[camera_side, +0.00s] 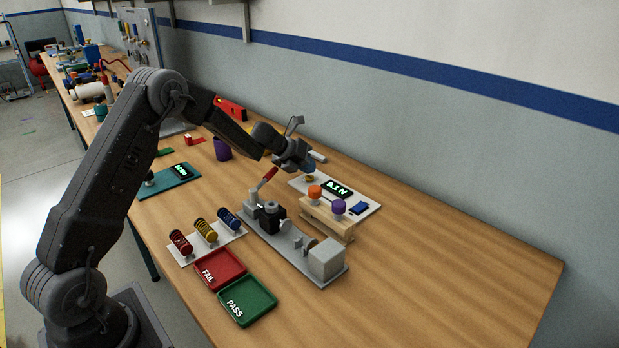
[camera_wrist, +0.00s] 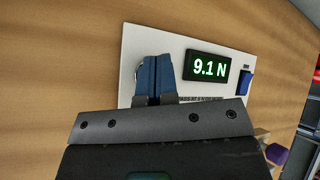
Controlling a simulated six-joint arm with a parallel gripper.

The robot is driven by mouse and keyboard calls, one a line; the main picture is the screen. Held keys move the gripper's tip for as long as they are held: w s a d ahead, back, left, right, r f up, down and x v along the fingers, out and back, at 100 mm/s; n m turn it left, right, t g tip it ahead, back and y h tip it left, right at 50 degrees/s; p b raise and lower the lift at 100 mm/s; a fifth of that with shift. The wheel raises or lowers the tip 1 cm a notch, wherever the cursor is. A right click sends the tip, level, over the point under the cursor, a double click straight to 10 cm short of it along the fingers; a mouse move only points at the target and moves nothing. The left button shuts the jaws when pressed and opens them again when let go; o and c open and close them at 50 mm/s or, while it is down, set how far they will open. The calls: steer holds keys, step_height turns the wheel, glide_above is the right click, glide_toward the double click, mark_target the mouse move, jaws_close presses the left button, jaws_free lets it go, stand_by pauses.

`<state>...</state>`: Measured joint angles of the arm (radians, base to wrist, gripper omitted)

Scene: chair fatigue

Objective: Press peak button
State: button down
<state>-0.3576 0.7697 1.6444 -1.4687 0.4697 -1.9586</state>
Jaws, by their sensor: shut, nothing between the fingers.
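A white panel (camera_side: 296,181) lies on the bench and carries a black display (camera_side: 338,188) with green digits. In the wrist view the display (camera_wrist: 207,67) reads 9.1 N. A blue block-shaped part (camera_side: 359,208) sits beside the display on the panel; it also shows in the wrist view (camera_wrist: 245,83). My gripper (camera_side: 308,170) is over the panel's far left part, its blue fingers (camera_wrist: 155,78) closed together and empty. A small yellowish piece (camera_side: 309,179) shows just under the fingertips. Whether they touch it I cannot tell. No button labelled peak is readable.
A wooden block (camera_side: 328,222) with orange (camera_side: 315,192) and purple (camera_side: 339,206) knobs stands in front of the panel. The right bench is clear.

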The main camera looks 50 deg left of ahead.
mark_target(308, 176)
steer(key=shift+f, duration=0.45)
stand_by(0.8)
steer(key=shift+r, duration=0.8)
steer(key=shift+r, duration=2.55)
